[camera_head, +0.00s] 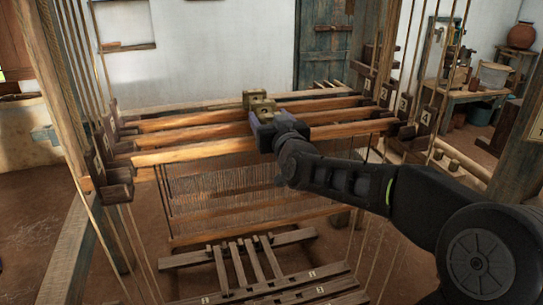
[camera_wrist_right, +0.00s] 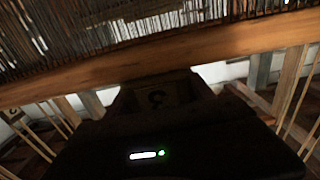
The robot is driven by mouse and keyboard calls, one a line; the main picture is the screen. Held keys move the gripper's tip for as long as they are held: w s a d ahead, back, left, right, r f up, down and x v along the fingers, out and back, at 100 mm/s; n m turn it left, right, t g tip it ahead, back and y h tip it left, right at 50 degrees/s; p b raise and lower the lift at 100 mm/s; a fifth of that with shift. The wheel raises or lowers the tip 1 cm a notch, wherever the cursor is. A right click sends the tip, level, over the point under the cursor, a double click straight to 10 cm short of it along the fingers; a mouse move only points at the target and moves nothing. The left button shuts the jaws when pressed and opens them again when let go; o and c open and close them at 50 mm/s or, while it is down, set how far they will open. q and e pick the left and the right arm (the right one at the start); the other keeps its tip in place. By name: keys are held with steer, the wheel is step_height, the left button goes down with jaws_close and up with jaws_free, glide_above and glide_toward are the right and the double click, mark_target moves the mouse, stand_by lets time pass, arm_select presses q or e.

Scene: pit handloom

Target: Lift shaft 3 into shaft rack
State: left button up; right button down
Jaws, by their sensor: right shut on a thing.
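Several long wooden shafts lie side by side across the loom. Shaft 3 (camera_head: 340,116) appears to be the bar just behind the front one (camera_head: 185,153). My right gripper (camera_head: 263,117) reaches in from the right and is shut at mid-span on a block of shaft 3. In the right wrist view a block marked 3 (camera_wrist_right: 157,97) sits at the dark jaws, below a wooden bar (camera_wrist_right: 215,47) with hanging heddles. Pale brown blocks (camera_head: 258,101) show just beyond the gripper. The jaws' contact is hidden. My left gripper is not in view.
Dark brackets stand at the shafts' ends, left (camera_head: 118,172) and right (camera_head: 404,132), with numbered tags on the right. Upright posts (camera_head: 52,75) and taut cords flank the shafts. Heddles (camera_head: 235,190) hang below. Numbered treadles (camera_head: 240,265) lie near the floor.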

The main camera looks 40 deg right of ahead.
steer(key=shift+r, duration=0.25)
steer(key=shift+r, duration=0.6)
step_height(320, 180, up, 16)
steer(key=p, duration=0.6)
steer(key=shift+r+p, duration=0.2)
steer(key=shift+p, duration=0.15)
